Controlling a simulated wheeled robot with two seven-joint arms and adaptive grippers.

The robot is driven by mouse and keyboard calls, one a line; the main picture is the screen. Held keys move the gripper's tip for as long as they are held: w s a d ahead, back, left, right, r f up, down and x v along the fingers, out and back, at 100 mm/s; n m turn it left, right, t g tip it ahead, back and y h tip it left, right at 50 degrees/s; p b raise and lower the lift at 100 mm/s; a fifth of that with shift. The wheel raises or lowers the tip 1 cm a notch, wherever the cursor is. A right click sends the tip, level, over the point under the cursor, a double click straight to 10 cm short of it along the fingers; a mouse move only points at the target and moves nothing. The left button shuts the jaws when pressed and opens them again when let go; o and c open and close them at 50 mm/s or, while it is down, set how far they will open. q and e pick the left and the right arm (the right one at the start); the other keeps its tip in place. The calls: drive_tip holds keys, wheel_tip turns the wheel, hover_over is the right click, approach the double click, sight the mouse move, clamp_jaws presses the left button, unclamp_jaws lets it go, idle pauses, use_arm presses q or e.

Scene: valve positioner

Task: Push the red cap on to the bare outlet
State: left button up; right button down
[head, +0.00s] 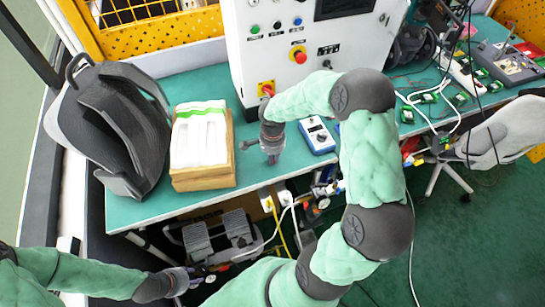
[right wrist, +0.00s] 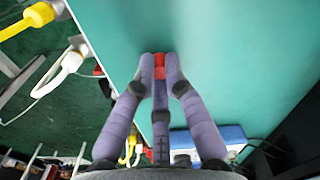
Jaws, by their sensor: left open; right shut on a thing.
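My right gripper (head: 272,158) reaches down over the green tabletop near its front edge. In the right wrist view its purple fingers (right wrist: 160,66) are shut on the small red cap (right wrist: 159,60), which shows between the fingertips. In the head view the cap is hidden or too small to tell. My left gripper (head: 208,272) is open, low at the left, in front of and below the table's front edge. Small fittings (head: 325,188) show at the front edge right of my right gripper. I cannot tell which part is the bare outlet.
A cardboard box with white contents (head: 202,140) and a dark backpack-like item (head: 108,125) stand on the left of the table. A blue meter (head: 317,136) lies right of my right gripper. The control cabinet (head: 262,60) stands behind. Yellow (right wrist: 38,15) and white (right wrist: 70,62) cable plugs show near the edge.

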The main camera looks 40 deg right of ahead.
drive_tip(key=shift+r+p, duration=0.7)
drive_tip(key=shift+r, duration=0.45)
idle(0.9)
drive_tip(key=shift+r+p, duration=1.1)
drive_tip(key=shift+r, duration=0.75)
